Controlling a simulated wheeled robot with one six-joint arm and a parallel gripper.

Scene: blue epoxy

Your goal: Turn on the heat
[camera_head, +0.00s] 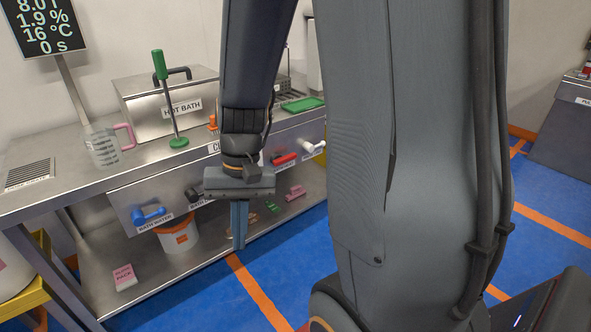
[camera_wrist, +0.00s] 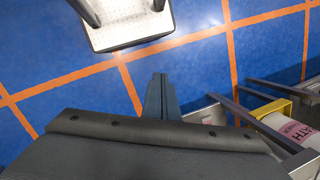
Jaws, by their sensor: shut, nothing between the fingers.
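In the head view, a metal box labelled "HOT BATH" (camera_head: 182,108) stands on the steel bench. The bench front carries several lever handles: a blue one (camera_head: 150,216) labelled "BATH WATER", a black one (camera_head: 194,194) with a partly hidden label, a red one (camera_head: 284,159) and a white one (camera_head: 314,147). I cannot read which one is for heat. A display (camera_head: 43,26) reads 1.9 %, 16 °C and 0 s. My gripper (camera_head: 239,243) is shut and empty, pointing down in front of the bench, right of the black handle. Its shut fingers show in the wrist view (camera_wrist: 160,82).
A green-handled rod (camera_head: 166,95) and a measuring jug (camera_head: 103,145) stand on the bench top. A white bucket (camera_head: 178,236) and a pink-labelled pack (camera_head: 124,276) are on the lower shelf. The blue floor (camera_head: 190,306) in front is clear.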

